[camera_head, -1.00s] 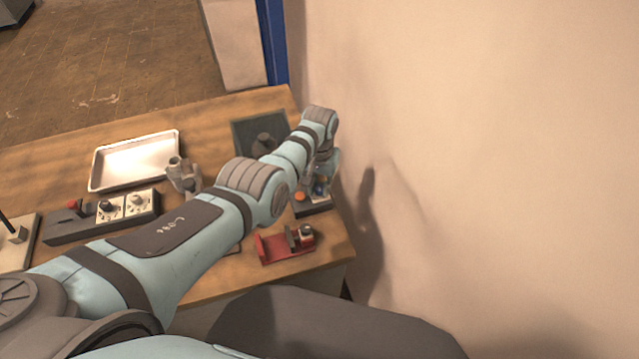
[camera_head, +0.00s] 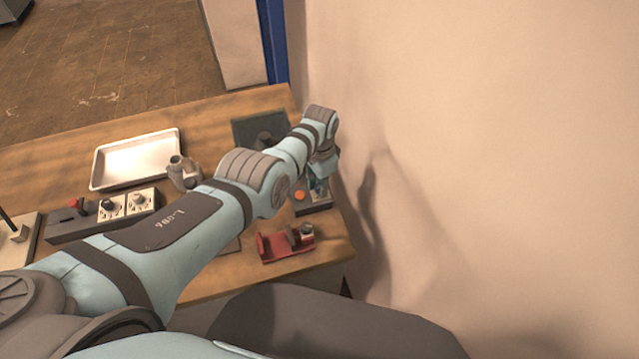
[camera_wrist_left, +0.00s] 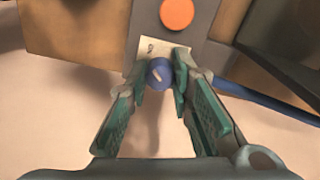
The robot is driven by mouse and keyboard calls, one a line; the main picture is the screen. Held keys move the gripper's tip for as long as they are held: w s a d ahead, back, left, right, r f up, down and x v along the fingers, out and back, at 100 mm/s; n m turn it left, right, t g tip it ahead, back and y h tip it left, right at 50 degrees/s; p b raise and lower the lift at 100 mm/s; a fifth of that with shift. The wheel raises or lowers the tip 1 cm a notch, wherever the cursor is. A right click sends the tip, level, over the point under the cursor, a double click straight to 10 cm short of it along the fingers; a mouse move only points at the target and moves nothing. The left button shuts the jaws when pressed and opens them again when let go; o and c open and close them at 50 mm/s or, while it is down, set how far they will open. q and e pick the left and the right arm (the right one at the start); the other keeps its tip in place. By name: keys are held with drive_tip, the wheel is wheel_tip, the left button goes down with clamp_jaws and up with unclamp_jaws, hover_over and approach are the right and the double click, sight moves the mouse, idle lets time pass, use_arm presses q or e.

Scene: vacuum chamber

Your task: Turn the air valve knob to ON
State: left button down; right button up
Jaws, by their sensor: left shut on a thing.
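The air valve knob (camera_wrist_left: 160,73) is a small blue knob with a pale line on top, on a light plate (camera_wrist_left: 152,48) in the left wrist view. The plate is on a dark grey box (camera_wrist_left: 195,52) with an orange button (camera_wrist_left: 177,13). My left gripper (camera_wrist_left: 163,82) is shut on the blue knob, one finger on each side. In the head view the box (camera_head: 316,208) is at the table's right edge, with its orange button (camera_head: 299,195) visible. My left wrist covers the knob there. My right gripper is not in view.
A red holder (camera_head: 272,250) stands just in front of the box. A metal tray (camera_head: 135,160), a grey fitting (camera_head: 184,172) and a panel with knobs (camera_head: 85,225) are on the wooden table. A wall (camera_head: 480,150) rises close to the right of my left arm.

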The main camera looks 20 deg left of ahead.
use_arm(q)
drive_tip(key=shift+s+d, duration=0.1)
idle(0.3)
drive_tip(key=c, duration=1.7)
unclamp_jaws()
drive_tip(key=shift+f, duration=0.1)
drive_tip(key=shift+w, duration=0.2)
wheel_tip(320, 180, up, 12)
